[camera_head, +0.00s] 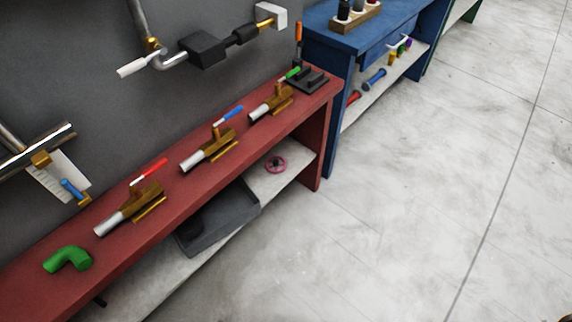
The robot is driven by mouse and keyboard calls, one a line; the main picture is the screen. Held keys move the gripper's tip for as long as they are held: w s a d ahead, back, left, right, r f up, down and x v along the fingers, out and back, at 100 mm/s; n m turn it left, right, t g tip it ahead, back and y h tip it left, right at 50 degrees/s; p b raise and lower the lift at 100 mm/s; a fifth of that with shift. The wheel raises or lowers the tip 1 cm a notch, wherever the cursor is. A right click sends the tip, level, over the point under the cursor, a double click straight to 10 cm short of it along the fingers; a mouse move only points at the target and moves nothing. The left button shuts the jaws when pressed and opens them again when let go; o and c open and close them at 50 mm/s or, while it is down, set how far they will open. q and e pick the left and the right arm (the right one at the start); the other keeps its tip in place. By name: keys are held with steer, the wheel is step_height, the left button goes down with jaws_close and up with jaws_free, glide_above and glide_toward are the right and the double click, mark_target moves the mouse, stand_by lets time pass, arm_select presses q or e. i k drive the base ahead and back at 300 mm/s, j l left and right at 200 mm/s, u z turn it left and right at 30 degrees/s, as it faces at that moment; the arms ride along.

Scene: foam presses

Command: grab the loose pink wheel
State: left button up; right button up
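The pink wheel (276,165) is a small ring with spokes. It lies on the pale lower shelf (297,169) of the red bench (230,172), near the shelf's right end, just right of a dark grey tray. It looks loose, with nothing on top of it. Neither of my grippers can be made out in the head view. Only a small dark and yellow bit shows in the bottom right corner, too little to identify.
The dark tray (222,225) stands left of the wheel, and the bench's end leg (310,155) is to its right. Brass valves (210,147) and a green elbow pipe (68,258) sit on the bench top above. A blue bench (338,38) stands beyond. The floor (400,220) in front is clear.

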mark_target(274, 163)
steer(key=l+u, duration=0.1)
steer(key=u, duration=0.3)
steer(key=l+u, duration=0.1)
steer(key=u, duration=0.3)
steer(key=i+l+u, duration=0.1)
steer(key=u, duration=0.3)
steer(key=l+u, duration=0.15)
steer(key=u, duration=0.25)
steer(key=k+l+u, duration=0.2)
steer(key=l, duration=0.2)
steer(key=l+u, duration=0.2)
steer(key=l, duration=0.25)
steer(key=k+l+u, duration=0.15)
steer(key=l, duration=0.25)
steer(key=k+l+u, duration=0.2)
steer(key=l, duration=0.2)
steer(key=k+l+u, duration=0.2)
steer(key=l, duration=0.15)
steer(key=i, duration=0.1)
